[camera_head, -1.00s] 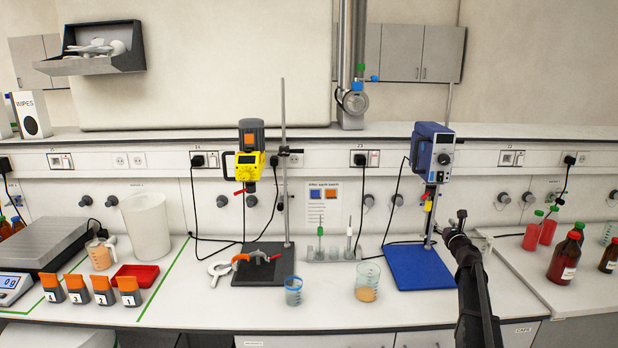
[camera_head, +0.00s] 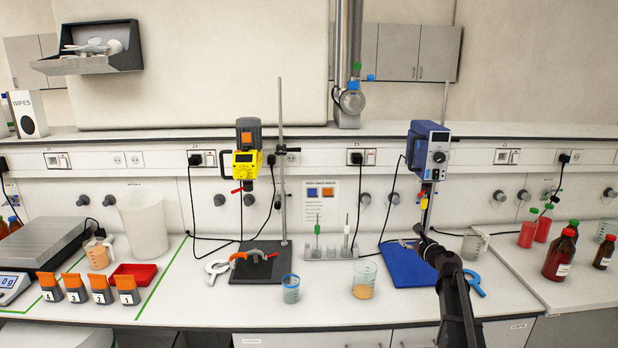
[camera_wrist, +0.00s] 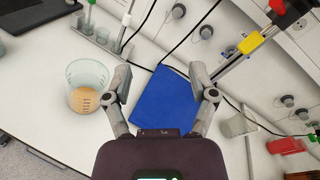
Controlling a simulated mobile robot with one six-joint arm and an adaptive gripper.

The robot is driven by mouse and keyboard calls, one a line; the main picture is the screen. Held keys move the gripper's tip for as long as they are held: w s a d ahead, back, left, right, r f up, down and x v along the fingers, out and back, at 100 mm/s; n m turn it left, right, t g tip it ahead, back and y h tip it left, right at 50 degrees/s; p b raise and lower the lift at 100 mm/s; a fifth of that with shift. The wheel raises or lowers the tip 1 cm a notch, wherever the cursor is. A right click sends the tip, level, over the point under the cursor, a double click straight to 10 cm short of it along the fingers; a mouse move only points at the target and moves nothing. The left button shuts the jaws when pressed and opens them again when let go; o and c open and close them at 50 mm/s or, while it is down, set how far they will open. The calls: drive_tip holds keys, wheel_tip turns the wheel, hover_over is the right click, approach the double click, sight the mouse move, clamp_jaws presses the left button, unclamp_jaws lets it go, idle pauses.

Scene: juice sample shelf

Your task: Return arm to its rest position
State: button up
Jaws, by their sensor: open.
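My gripper (camera_wrist: 163,95) is open and empty in the wrist view, with its two fingers spread above the blue stand base (camera_wrist: 165,108). In the head view my arm comes up from the bottom right, and my gripper (camera_head: 421,235) is in front of the blue overhead stirrer (camera_head: 428,150). The blue base (camera_head: 400,262) lies behind and beside it. The fingertips are small in the head view.
A beaker with orange liquid (camera_head: 364,281) stands left of the arm, and a smaller blue-tinted beaker (camera_head: 290,290) further left. A clear beaker (camera_head: 474,244) and a blue ring-shaped item (camera_head: 475,284) are right of the arm. Brown bottles (camera_head: 560,256) stand at far right.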

drive_tip(key=s+a+f+n+g+y, duration=0.1)
drive_tip(key=s+a+f+n+g, duration=0.45)
drive_tip(key=s+a+n, duration=0.3)
drive_tip(key=s+a+f+n+g, duration=0.4)
drive_tip(key=s+a+f+n, duration=0.2)
drive_tip(key=s+a+n, duration=0.25)
drive_tip(key=s+f+n+g+h, duration=0.3)
drive_tip(key=s+n, duration=0.1)
drive_tip(key=s, duration=0.6)
drive_tip(key=s+f+n+g+h, duration=0.3)
drive_tip(key=s+n, duration=0.2)
drive_tip(key=s, duration=0.5)
drive_tip(key=shift+s+d+f+g+b, duration=0.15)
drive_tip(key=shift+s+d+g+b, duration=0.05)
drive_tip(key=shift+d+g+b, duration=0.2)
drive_tip(key=shift+c, duration=1.2)
drive_tip(key=shift+d, duration=0.1)
